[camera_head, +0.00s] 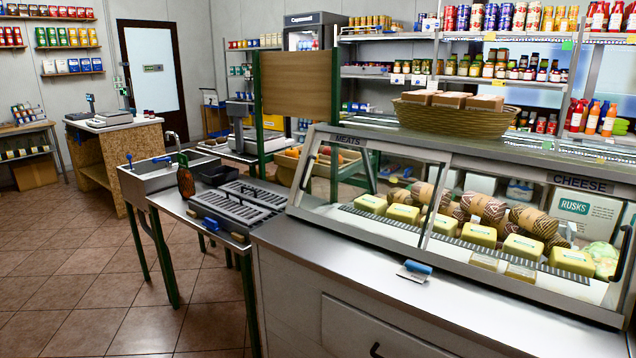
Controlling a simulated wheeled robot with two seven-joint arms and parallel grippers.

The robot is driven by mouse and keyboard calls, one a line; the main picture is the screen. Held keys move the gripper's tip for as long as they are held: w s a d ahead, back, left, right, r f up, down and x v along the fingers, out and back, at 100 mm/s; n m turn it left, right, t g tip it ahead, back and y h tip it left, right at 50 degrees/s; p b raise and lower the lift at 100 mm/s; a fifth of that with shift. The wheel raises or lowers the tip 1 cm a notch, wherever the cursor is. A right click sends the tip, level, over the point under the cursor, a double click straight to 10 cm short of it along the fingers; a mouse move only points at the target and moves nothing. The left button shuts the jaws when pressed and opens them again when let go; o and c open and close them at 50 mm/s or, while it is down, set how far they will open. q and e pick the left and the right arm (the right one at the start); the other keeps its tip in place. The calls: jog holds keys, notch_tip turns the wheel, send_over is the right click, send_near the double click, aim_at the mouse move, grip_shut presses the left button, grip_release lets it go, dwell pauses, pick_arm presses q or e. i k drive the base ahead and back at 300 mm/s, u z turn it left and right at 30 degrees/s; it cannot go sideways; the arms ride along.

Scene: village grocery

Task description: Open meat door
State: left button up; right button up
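A glass-fronted display case (470,150) stands on the metal counter on the right. Its left section carries the label MEATS (350,141), and the slanted glass meat door (335,185) below it appears shut. A dark handle-like part (307,172) shows near the left edge of that door. The right section carries the label CHEESE (583,182). Yellow blocks (478,235) and wrapped meat rolls (482,206) lie behind the glass. Neither of my grippers is in view.
A wicker basket (455,118) with boxes stands on top of the case. A sink table (165,178) is on the left. The tiled floor (60,280) at front left is clear.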

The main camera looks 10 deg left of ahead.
aim_at(404, 149)
jog(key=u, duration=1.7)
jog(key=i, duration=1.55)
jog(key=z, duration=0.7)
jog(key=i, duration=1.15)
jog(key=z, duration=0.9)
